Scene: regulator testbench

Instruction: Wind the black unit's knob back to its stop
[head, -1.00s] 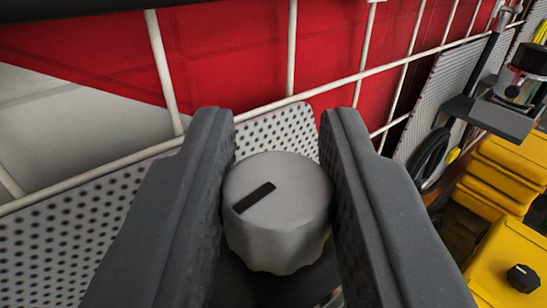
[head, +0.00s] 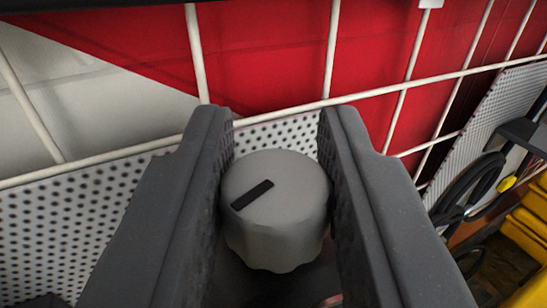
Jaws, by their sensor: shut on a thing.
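A grey fluted knob (head: 276,207) with a black pointer bar on its top sits between the two fingers of my gripper (head: 276,190). The fingers stand on its left and right sides and my gripper is shut on it. The pointer bar slants from lower left to upper right. The body of the unit under the knob is mostly hidden by the fingers and the knob; only a dark patch shows below it.
A white perforated panel (head: 75,235) and a white wire grid (head: 290,112) stand behind the knob, before a red and pale wall (head: 270,55). At the right are a coiled black cable (head: 462,200) and yellow boxes (head: 530,235).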

